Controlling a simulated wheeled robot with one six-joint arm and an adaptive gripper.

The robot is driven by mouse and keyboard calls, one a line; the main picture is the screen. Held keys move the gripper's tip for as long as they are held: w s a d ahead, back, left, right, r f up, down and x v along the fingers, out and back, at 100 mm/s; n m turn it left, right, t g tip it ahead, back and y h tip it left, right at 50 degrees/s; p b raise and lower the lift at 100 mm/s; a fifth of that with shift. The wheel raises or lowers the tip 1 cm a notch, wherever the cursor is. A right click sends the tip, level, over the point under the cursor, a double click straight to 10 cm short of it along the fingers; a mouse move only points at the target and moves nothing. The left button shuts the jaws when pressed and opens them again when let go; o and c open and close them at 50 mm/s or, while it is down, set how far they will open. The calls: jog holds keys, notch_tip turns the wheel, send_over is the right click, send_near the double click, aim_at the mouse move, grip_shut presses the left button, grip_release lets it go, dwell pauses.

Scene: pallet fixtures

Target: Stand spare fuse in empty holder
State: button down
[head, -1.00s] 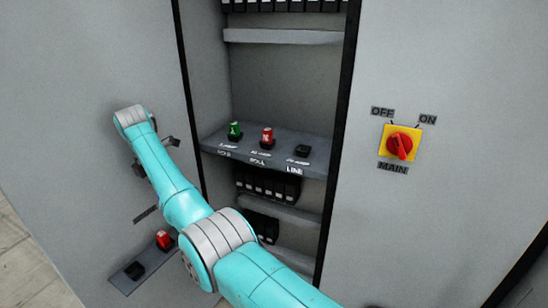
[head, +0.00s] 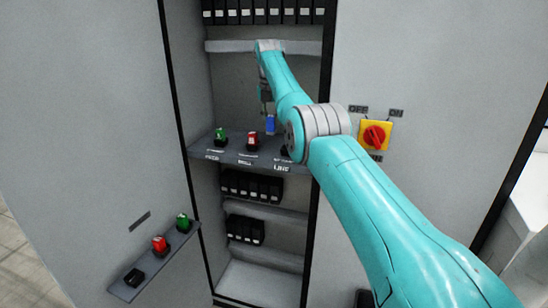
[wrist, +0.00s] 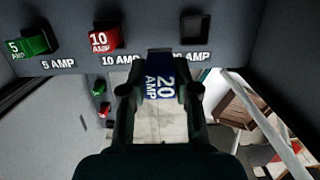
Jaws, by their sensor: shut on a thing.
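My gripper (head: 266,102) is shut on a blue fuse (head: 270,125). In the wrist view the blue fuse (wrist: 160,82) reads "20 AMP" between the two fingers. The empty black holder (wrist: 195,28) is at the right end of the shelf, above and right of the held fuse in that picture, and apart from it. In the head view that holder (head: 286,152) is mostly hidden by my arm, above the "LINE" label. A green "5" fuse (wrist: 28,46) and a red "10" fuse (wrist: 104,39) stand in the other two holders.
The grey shelf (head: 232,158) sits inside a cabinet bay with side walls. A red-yellow main switch (head: 375,136) is at right.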

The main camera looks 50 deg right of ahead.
jog(key=s+d+r, duration=0.2)
jog(key=s+d, duration=0.2)
jog(key=shift+s+d+f, duration=0.1)
jog(key=shift+f, duration=4.8)
jog(key=shift+f, duration=0.1)
jog(key=c, duration=0.8)
grip_release()
jog(key=shift+c, duration=0.2)
notch_tip(320, 180, up, 12)
jog(key=a, duration=0.1)
jog(key=shift+s+a, duration=0.3)
jog(key=shift+s, duration=0.05)
